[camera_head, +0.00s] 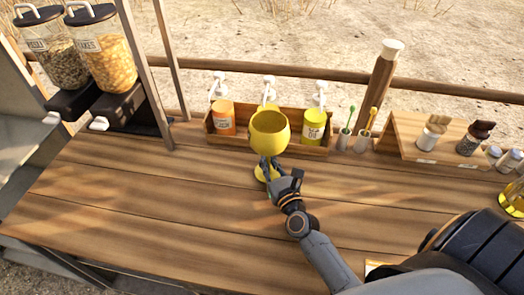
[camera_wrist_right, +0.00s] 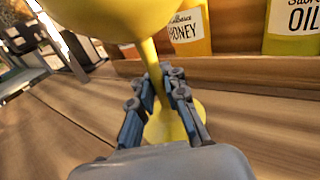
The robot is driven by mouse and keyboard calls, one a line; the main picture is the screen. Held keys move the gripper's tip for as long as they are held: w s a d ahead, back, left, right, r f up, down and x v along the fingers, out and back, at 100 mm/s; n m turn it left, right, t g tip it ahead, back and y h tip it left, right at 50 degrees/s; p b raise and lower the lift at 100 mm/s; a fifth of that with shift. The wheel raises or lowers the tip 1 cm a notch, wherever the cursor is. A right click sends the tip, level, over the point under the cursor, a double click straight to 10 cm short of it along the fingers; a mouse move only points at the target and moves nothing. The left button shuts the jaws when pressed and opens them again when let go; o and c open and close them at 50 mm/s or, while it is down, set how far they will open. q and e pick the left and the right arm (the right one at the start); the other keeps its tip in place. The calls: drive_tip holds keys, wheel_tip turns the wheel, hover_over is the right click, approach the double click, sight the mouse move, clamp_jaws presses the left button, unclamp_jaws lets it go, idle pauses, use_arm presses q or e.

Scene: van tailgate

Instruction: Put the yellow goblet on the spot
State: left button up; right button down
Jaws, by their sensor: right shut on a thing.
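The yellow goblet (camera_head: 269,132) is upright over the wooden table (camera_head: 150,185), just in front of the bottle tray; I cannot tell whether its base touches the wood. My right gripper (camera_head: 270,168) is shut on its stem, and the fingers hide part of the stem. In the right wrist view, the gripper (camera_wrist_right: 162,85) closes around the goblet's stem, with the bowl (camera_wrist_right: 115,12) above and the round foot (camera_wrist_right: 190,118) below. No marked spot can be made out in these views. My left gripper is not in view.
Behind the goblet stands a wooden tray (camera_head: 300,148) holding bottles, including an orange one (camera_head: 223,118) and a yellow oil bottle (camera_head: 313,127). Cups with brushes (camera_head: 362,140) and a spice rack (camera_head: 415,160) stand right. Cereal dispensers (camera_head: 100,50) stand left. The table's left and front are clear.

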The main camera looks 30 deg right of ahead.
drive_tip(key=shift+w, duration=0.3)
drive_tip(key=w, duration=0.4)
drive_tip(key=shift+d+r+p, duration=0.15)
drive_tip(key=shift+d+p, duration=0.05)
drive_tip(key=shift+p, duration=0.15)
drive_tip(key=shift+s+f, duration=0.1)
drive_tip(key=shift+f, duration=0.85)
drive_tip(key=shift+s, duration=0.15)
drive_tip(key=shift+f+b, duration=0.1)
drive_tip(key=shift+b, duration=0.3)
drive_tip(key=c, duration=1.4)
unclamp_jaws()
